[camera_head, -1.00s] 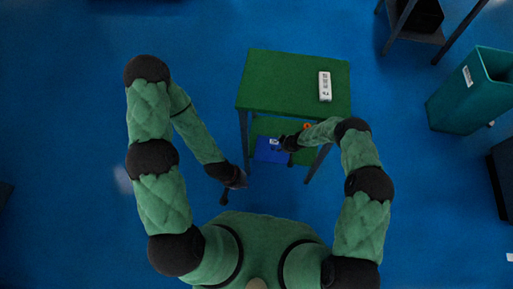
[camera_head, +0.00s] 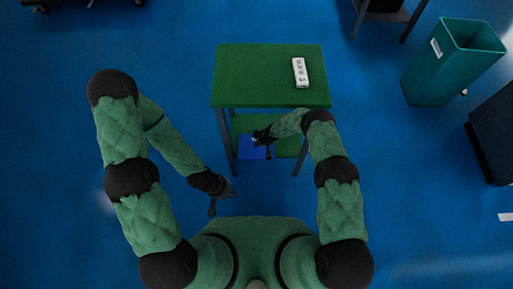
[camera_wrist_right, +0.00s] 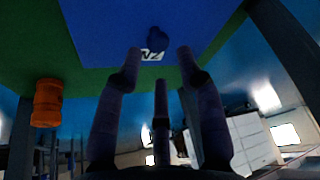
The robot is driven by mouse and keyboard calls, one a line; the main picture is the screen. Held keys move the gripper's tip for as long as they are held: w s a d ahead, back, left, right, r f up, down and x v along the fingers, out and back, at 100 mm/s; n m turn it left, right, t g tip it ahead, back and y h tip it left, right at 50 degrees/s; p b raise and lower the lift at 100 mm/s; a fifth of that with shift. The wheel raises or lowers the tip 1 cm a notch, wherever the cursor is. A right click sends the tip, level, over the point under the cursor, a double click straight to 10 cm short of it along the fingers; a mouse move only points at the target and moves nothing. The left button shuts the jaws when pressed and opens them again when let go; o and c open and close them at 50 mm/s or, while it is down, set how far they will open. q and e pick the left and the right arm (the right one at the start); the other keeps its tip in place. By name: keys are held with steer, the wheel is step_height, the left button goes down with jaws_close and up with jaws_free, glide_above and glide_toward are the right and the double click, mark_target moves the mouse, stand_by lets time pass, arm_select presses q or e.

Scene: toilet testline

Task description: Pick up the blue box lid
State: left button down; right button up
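The blue box lid (camera_head: 256,153) is a flat blue panel on the lower shelf of the green table, partly covered by my right gripper and the tabletop edge. In the right wrist view the blue lid (camera_wrist_right: 105,25) fills the upper part, with a dark blue knob (camera_wrist_right: 156,40) and a white label beside it. My right gripper (camera_head: 263,139) is over the lid; in the wrist view its fingers (camera_wrist_right: 159,68) are spread and empty, pointing at the knob. I cannot tell whether they touch it. My left gripper (camera_head: 223,198) is open and empty, left of the table.
The green table (camera_head: 260,75) has a white remote-like object (camera_head: 300,72) on top. An orange cylinder (camera_wrist_right: 47,103) stands beside the lid in the wrist view. The table legs and top bound the shelf. A teal bin (camera_head: 435,75) stands at right. Blue floor is clear at left.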

mark_target(246, 150)
steer(key=shift+b+x, duration=2.35)
steer(key=shift+x, duration=0.05)
jaws_close()
